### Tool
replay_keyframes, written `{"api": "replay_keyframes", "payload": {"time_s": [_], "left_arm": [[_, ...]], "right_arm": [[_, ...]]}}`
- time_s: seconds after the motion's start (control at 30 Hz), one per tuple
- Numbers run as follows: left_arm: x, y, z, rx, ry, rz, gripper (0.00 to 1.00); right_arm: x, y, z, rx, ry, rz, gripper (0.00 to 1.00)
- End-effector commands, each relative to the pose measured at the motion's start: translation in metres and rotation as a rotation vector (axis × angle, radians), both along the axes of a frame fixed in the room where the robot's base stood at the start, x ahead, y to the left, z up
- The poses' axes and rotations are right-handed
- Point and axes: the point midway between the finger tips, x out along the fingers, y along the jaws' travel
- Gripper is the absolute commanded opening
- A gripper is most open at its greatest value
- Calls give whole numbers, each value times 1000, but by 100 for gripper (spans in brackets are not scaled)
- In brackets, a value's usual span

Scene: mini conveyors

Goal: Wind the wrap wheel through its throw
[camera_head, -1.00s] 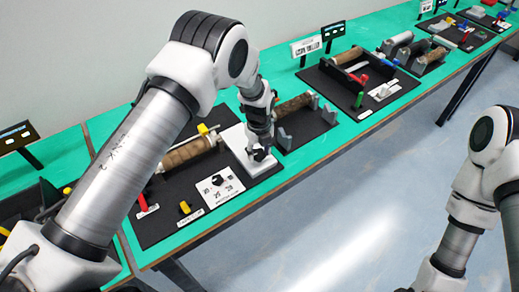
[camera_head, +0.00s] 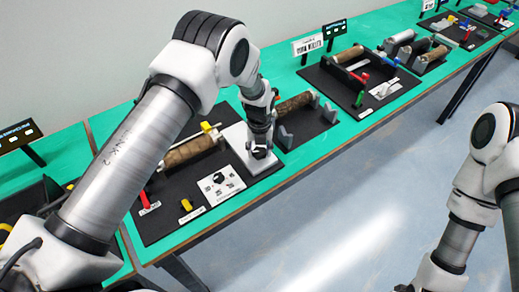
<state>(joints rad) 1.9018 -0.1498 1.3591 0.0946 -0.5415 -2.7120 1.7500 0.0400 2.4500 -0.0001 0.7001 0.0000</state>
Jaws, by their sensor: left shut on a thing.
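My left gripper (camera_head: 260,149) points down at the white upright plate (camera_head: 238,150) on the near black station board. It is shut on a small dark part at this plate, which I take to be the wrap wheel; the fingers and wrist hide most of it. A brown roll (camera_head: 190,151) lies to the left of the plate, partly behind my left arm. My right arm comes in at the right edge, and its gripper is outside the picture.
A white panel with a dark knob (camera_head: 219,183), a yellow block (camera_head: 186,205) and a red lever (camera_head: 145,199) sit on the near board. Other roller stations (camera_head: 357,80) stand farther right along the green bench. The floor in front is clear.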

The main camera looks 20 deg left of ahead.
Motion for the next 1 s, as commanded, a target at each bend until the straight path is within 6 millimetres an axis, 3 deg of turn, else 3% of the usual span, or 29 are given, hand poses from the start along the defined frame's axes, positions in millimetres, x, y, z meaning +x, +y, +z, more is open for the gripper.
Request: {"api": "replay_keyframes", "payload": {"time_s": [0.13, 0.17, 0.2, 0.23, 0.63, 1.0], "left_arm": [[-3, 0, -3, 1, 7, -2, 14], [-3, 0, -3, 1, 7, -2, 55], [-2, 0, -2, 1, 7, -1, 70], [-2, 0, -2, 1, 6, -1, 73], [0, 0, 9, 0, -1, 0, 73], [0, 0, 95, 1, -1, -1, 73]], "right_arm": [[0, 0, 0, 0, 0, 0, 0], [0, 0, 0, 0, 0, 0, 0], [0, 0, 0, 0, 0, 0, 0], [0, 0, 0, 0, 0, 0, 0], [0, 0, 0, 0, 0, 0, 0], [0, 0, 0, 0, 0, 0, 0]]}}
